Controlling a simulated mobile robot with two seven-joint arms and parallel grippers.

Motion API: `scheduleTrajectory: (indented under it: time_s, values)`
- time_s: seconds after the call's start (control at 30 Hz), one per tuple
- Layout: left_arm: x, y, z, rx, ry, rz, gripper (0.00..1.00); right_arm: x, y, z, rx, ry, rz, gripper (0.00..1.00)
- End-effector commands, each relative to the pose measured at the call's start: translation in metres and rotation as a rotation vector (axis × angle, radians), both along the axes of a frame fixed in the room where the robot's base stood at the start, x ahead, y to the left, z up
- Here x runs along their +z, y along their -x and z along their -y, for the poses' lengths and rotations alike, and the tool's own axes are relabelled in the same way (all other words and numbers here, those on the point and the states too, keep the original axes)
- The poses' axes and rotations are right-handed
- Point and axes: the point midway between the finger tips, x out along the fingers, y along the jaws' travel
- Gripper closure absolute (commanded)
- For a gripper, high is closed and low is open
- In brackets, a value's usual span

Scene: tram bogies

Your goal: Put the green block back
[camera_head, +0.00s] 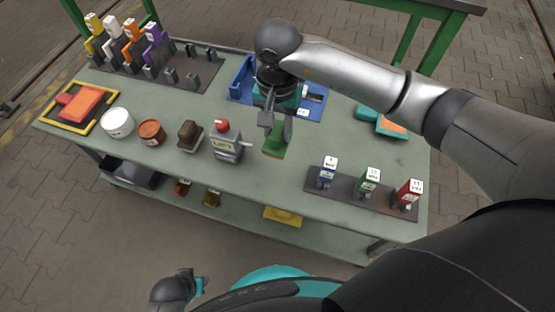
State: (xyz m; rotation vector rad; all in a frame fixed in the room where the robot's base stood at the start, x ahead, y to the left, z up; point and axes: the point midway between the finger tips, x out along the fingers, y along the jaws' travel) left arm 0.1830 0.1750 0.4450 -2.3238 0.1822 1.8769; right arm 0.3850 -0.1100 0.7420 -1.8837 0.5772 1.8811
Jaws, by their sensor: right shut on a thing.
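My right gripper (276,124) is shut on the green block (274,149), which hangs below the fingers over the middle of the workbench (255,178). A brownish patch shows at the block's lower end. I cannot tell whether the block touches the bench top. A dark rack (122,62) at the back left holds upright yellow (94,24), white (112,27), orange (132,30) and purple (152,33) pieces, with several empty dark holders (170,76) beside them. Part of my left arm shows at the bottom, but its fingers do not.
A bottle with a red cap (225,147) stands left of the block. A blue tray (242,80) lies behind my gripper. A dark strip (345,193) with blue, green and red labelled pieces lies at front right. Round tins (117,122) and a yellow-edged tray (55,124) are left.

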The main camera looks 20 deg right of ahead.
Motion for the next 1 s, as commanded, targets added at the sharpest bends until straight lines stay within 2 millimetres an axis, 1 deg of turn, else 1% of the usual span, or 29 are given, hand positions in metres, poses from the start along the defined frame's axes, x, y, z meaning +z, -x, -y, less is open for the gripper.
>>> scheduleTrajectory:
  time_s: [0.03, 0.4, 0.5, 0.67, 0.9, 1.0]
  values:
    - [0.003, -0.003, 0.003, 0.0, 0.004, 0.003, 0.5, -0.012, 0.001, 0.0, 0.0, -0.001, -0.003, 1.0]
    - [0.041, -0.02, 0.016, 0.005, 0.02, 0.014, 0.5, -0.07, 0.001, 0.0, -0.001, 0.0, -0.002, 1.0]
    - [0.049, -0.026, 0.017, 0.005, 0.021, 0.028, 0.5, -0.081, 0.0, 0.0, 0.001, -0.001, -0.001, 1.0]
    - [0.055, -0.029, 0.017, 0.005, 0.023, 0.036, 0.5, -0.088, 0.0, 0.0, 0.0, -0.001, 0.0, 1.0]
    - [0.072, -0.039, 0.019, 0.006, 0.027, 0.067, 0.5, -0.115, 0.0, 0.0, 0.0, -0.001, -0.001, 1.0]
    - [0.079, -0.042, 0.019, 0.006, 0.029, 0.075, 0.5, -0.121, 0.0, 0.0, 0.001, -0.001, 0.001, 1.0]
